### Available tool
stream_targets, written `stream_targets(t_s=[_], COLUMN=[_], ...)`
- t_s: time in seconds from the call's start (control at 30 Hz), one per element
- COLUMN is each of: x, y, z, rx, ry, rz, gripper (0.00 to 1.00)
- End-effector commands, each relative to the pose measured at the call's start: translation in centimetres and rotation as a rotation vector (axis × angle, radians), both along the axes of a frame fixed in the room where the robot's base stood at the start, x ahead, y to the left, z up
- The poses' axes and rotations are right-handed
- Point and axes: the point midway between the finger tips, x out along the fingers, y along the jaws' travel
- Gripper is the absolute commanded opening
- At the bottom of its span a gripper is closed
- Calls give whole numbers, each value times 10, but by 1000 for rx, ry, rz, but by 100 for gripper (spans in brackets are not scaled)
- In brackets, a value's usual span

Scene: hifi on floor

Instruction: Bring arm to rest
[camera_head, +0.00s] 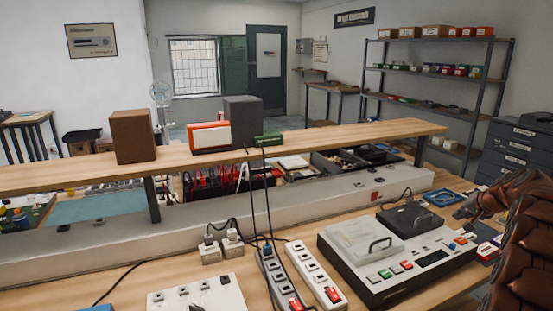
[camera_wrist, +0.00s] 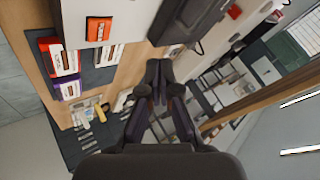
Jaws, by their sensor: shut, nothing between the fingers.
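My gripper (camera_wrist: 158,85) shows in the middle of the wrist view. Its dark fingers are together and hold nothing. It hangs in front of the wooden workbench, with a black box-shaped device (camera_wrist: 190,20) just beyond the fingertips in the picture. In the head view, a dark reddish-brown segmented form fills the right edge; I cannot tell for sure whether it is my arm. The gripper's fingers cannot be made out clearly in the head view.
The workbench (camera_head: 130,288) carries a grey-white console (camera_head: 345,275) with coloured buttons and power strips (camera_head: 315,272). A raised wooden shelf (camera_head: 350,137) runs behind, bearing a brown box (camera_head: 132,136) and a dark grey box (camera_head: 243,120). A drawer cabinet (camera_head: 515,150) stands at right.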

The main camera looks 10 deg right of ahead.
Motion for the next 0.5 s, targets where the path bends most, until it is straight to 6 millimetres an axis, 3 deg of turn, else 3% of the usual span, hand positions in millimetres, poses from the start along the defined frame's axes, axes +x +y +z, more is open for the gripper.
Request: stream_targets(t_s=[0.1, 0.27, 0.5], x=[1, -7, -38], y=[52, 121, 217], z=[12, 23, 34], rx=[12, 23, 28], ry=[43, 109, 212], rz=[64, 148, 269], gripper=[0, 0, 0])
